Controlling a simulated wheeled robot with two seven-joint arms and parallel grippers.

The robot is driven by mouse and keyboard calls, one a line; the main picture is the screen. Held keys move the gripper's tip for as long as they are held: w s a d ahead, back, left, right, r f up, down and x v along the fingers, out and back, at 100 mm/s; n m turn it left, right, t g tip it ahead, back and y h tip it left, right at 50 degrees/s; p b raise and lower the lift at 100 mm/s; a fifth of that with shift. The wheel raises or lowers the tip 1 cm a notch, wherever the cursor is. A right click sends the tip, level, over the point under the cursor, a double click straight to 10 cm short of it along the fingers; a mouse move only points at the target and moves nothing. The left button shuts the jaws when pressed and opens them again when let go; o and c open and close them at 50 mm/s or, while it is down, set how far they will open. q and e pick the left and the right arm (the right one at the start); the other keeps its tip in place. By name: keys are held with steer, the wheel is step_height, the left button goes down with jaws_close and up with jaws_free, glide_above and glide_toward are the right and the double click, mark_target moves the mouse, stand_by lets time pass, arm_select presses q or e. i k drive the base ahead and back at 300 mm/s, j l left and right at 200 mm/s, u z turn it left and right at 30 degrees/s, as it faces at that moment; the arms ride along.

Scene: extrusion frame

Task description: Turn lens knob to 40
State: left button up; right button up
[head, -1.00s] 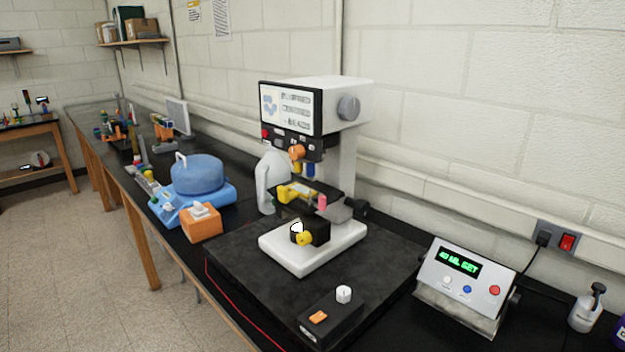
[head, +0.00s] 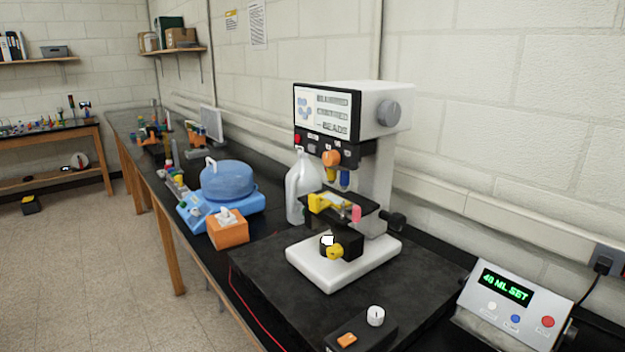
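The microscope (head: 385,150) stands on the dark bench, its white head carrying a front screen (head: 326,112). Below the screen is an orange knob (head: 331,158) beside coloured lens barrels, one of them blue (head: 345,179). A round grey knob (head: 389,113) sits on the side of the head. I cannot tell for certain which is the lens knob, and no lens number is readable. The dark stage (head: 360,203) has a yellow clip and a pink part on it. Neither of my grippers is in view.
A grey box (head: 512,302) at the right displays "40 ML SET". A small black box with a white knob (head: 376,316) sits in front of the microscope. A clear jug (head: 303,190), blue centrifuge-like device (head: 228,180) and orange box (head: 228,230) stand to the left.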

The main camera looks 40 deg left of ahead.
mark_target(331, 158)
steer(key=i+u, duration=0.1)
steer(key=u, duration=0.25)
steer(key=i+j+u, duration=0.1)
steer(key=u, duration=0.25)
steer(key=i+u, duration=0.15)
steer(key=u, duration=0.15)
steer(key=k+j+z, duration=0.2)
steer(key=k, duration=0.35)
steer(key=i+l, duration=0.4)
steer(key=l, duration=0.15)
